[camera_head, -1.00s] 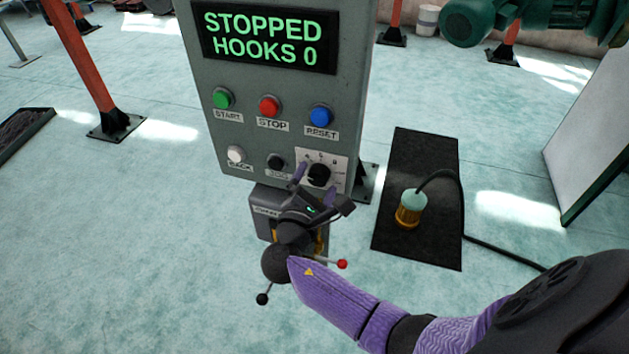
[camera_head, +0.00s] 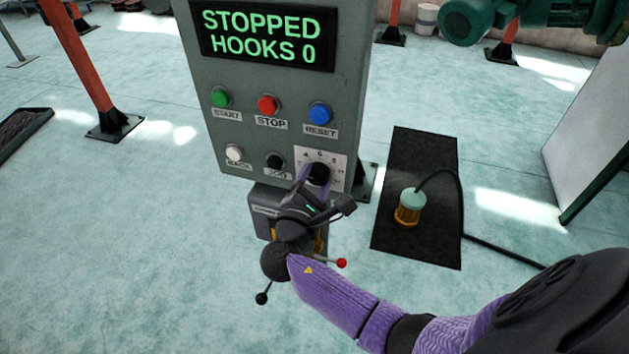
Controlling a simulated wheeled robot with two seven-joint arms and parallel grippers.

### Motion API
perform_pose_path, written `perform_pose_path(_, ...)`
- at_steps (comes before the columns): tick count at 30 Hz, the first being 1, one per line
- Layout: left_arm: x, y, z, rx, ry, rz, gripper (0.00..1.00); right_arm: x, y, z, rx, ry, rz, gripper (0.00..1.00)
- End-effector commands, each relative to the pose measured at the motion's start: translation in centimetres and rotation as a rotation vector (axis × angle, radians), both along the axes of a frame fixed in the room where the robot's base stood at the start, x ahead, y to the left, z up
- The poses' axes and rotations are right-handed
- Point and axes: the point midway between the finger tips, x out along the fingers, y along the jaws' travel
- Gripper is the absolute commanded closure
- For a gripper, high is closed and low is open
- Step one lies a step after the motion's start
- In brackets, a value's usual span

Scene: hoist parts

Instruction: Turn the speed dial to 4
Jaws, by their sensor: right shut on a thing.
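The speed dial (camera_head: 318,173) is a black knob on a white numbered plate (camera_head: 338,160) at the lower right of the grey control panel (camera_head: 215,75). The plate's marks are small, and the dial's pointer is too small to read. My right gripper (camera_head: 316,183) reaches up from below with its fingers at the dial, shut on it. The gripper body hides the area under the dial. The panel's display (camera_head: 262,38) reads "STOPPED HOOKS 0". My left gripper is not in view.
Green (camera_head: 220,96), red (camera_head: 268,104) and blue (camera_head: 321,112) buttons sit above the dial. White (camera_head: 234,153) and black (camera_head: 275,161) buttons sit to its left. A black mat (camera_head: 425,155) with a cabled yellow-and-teal device (camera_head: 409,207) lies to the right.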

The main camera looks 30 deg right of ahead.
Motion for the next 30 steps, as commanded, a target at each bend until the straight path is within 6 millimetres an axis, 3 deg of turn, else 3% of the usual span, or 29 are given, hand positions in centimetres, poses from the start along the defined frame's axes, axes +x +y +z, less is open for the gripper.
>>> perform_pose_path(11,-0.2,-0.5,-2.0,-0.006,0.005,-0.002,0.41,0.0,0.0,-0.4,0.179,-0.206,-0.001,1.00)
perform_pose_path(30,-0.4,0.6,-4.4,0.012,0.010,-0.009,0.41,0.0,0.0,-0.2,0.405,-0.470,0.000,1.00)
